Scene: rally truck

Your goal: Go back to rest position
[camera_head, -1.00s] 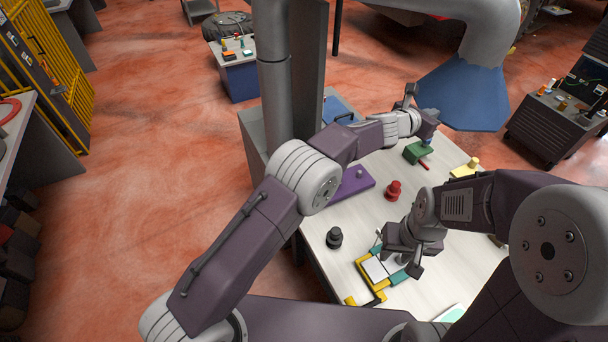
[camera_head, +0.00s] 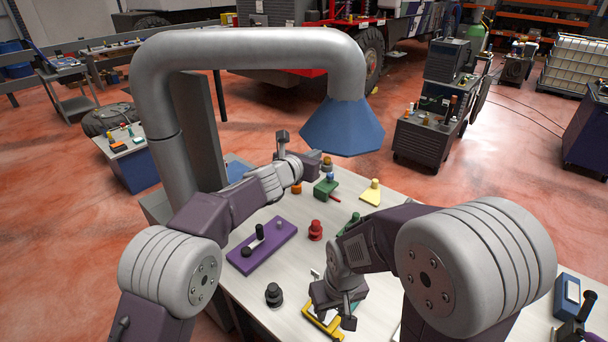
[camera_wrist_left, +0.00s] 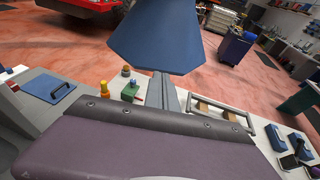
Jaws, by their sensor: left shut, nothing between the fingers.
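In the head view my left gripper (camera_head: 312,160) reaches out over the far side of the white table (camera_head: 262,312), beside a blue-topped green block (camera_head: 326,188). It is shut with nothing in it. In the left wrist view its grey fingers (camera_wrist_left: 162,92) show together beyond my purple arm housing. My right gripper (camera_head: 336,305) points down at the near part of the table, over a yellow frame (camera_head: 318,324). My right wrist partly covers its fingers, so I cannot tell how far apart they are.
A grey duct with a blue hood (camera_head: 342,127) hangs just beyond my left gripper. A purple plate (camera_head: 262,244), a red knob (camera_head: 315,230), a black knob (camera_head: 273,294) and a yellow piece (camera_head: 371,192) stand on the table. A dark cart (camera_head: 425,140) stands behind.

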